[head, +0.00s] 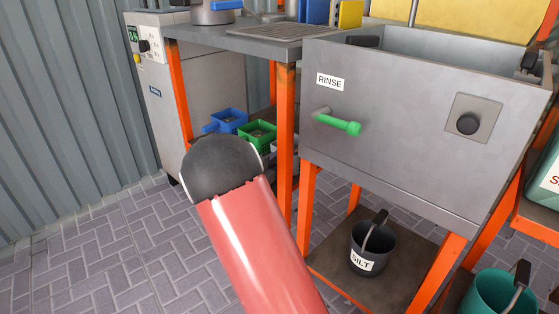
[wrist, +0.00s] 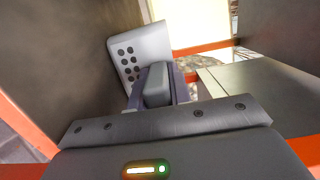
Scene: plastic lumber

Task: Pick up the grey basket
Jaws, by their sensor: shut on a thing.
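A light grey piece with rows of dark round holes, which I take to be the grey basket (wrist: 140,47), stands just beyond my gripper (wrist: 158,86) in the wrist view. My gripper is shut on it. The fingers and palm hide its lower part, and the exact grip point is hard to make out. In the head view my red arm and its dark joint fill the lower middle, and my gripper does not show there.
A steel tank marked RINSE (head: 400,120) with a green-handled tap (head: 345,125) stands at the right on orange legs. A black SILT bucket (head: 372,250) sits below it. Blue (head: 226,121) and green (head: 258,133) trays sit under the bench. Paved floor at the left is clear.

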